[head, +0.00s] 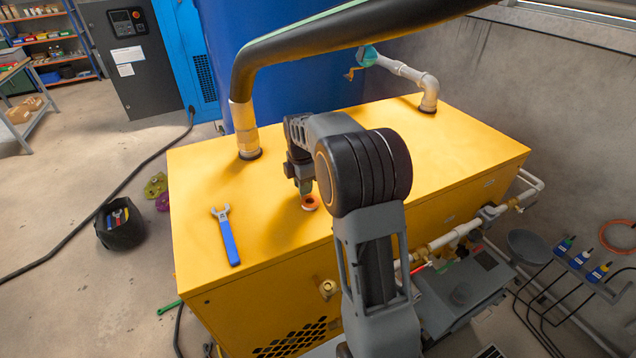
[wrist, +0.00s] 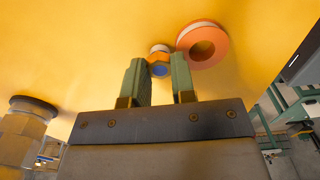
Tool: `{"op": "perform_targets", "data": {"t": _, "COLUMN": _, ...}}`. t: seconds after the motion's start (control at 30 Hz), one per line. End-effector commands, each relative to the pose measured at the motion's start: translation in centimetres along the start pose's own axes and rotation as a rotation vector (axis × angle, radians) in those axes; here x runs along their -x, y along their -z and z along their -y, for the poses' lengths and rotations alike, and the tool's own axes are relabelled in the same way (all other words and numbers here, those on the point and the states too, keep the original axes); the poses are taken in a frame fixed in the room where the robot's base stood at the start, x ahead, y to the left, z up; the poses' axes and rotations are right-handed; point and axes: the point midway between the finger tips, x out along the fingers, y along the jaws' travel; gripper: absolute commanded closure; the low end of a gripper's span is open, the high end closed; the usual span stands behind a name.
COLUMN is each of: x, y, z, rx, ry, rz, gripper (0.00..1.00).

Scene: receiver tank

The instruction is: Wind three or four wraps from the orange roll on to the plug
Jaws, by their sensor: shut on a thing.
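The orange roll (head: 311,202) lies on the yellow cabinet top, just below my gripper (head: 304,188) in the head view. In the wrist view the roll (wrist: 188,48) is a thick orange ring with a whitish band along its far edge. My gripper (wrist: 161,75) is shut on a small round piece, which I take for the plug (wrist: 160,71), between its green fingertips. The plug shows a blue end face, an orange band and a white far part. It is right beside the roll; I cannot tell whether they touch. The plug is hidden in the head view.
A blue-handled spanner (head: 229,241) lies on the yellow cabinet top (head: 270,240), left of my gripper. A fitted pipe (head: 243,130) rises behind it, joined to a black hose (head: 340,40). Another grey pipe (head: 428,92) stands at the back right. The left part of the top is otherwise clear.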

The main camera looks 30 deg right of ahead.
Motion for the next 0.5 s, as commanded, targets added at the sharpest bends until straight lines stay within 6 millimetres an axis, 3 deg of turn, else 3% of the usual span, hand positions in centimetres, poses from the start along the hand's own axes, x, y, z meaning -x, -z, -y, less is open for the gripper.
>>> {"op": "perform_targets", "data": {"t": 0.1, "x": -0.2, "y": 2.1, "z": 0.7, "rx": 0.002, "ry": -0.001, "rz": 0.0, "gripper": 1.0}}
{"op": "perform_targets", "data": {"t": 0.27, "x": -0.3, "y": 3.9, "z": 2.9, "rx": 0.0, "ry": -0.003, "rz": 0.0, "gripper": 1.0}}
{"op": "perform_targets", "data": {"t": 0.5, "x": -0.1, "y": 2.9, "z": 6.9, "rx": -0.006, "ry": -0.002, "rz": 0.0, "gripper": 1.0}}
